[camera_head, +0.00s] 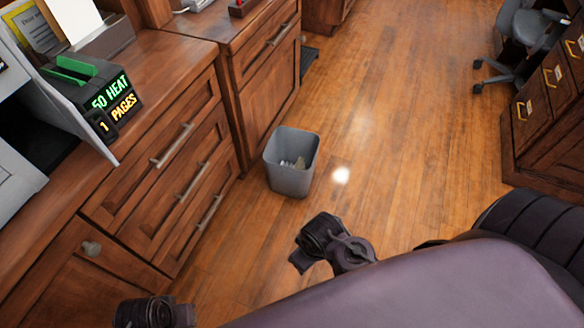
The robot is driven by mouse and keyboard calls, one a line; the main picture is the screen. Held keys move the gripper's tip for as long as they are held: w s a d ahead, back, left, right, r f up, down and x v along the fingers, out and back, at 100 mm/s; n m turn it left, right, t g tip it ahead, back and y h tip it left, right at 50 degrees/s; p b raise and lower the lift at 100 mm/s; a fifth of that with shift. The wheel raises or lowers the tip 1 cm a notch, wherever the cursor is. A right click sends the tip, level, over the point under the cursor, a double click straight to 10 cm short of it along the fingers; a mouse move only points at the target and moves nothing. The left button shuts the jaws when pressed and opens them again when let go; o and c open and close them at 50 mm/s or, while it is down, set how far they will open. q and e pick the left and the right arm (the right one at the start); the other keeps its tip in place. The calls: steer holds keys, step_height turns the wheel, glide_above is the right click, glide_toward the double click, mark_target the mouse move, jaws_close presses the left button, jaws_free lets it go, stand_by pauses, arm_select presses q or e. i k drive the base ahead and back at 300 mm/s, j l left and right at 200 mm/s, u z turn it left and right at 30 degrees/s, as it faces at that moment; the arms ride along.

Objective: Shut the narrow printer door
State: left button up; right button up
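The pale grey printer (14,180) stands on the wood counter at the left edge, cut off by the frame. A thin grey panel (72,100), which looks like its door, stands swung out from the body, with a dark opening (45,145) behind it. I cannot tell whether this is the narrow door. A black display box beside the panel reads "50 HEAT" and "1 PAGES" (112,108). Dark joint parts of my arms show at the bottom, well below and right of the printer. No gripper fingers are visible.
Wood drawers (160,165) with metal handles run below the counter. A grey waste bin (291,165) with paper stands on the floor beside them. An office chair (515,45) and a drawer cabinet (545,105) are at the right. The middle floor is clear.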

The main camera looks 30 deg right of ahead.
mark_target(74, 118)
steer(key=i+l+u, duration=0.2)
steer(key=u, duration=0.25)
steer(key=i+l+u, duration=0.15)
steer(key=l+u, duration=0.75)
steer(key=k+l, duration=0.1)
steer(key=l, duration=0.15)
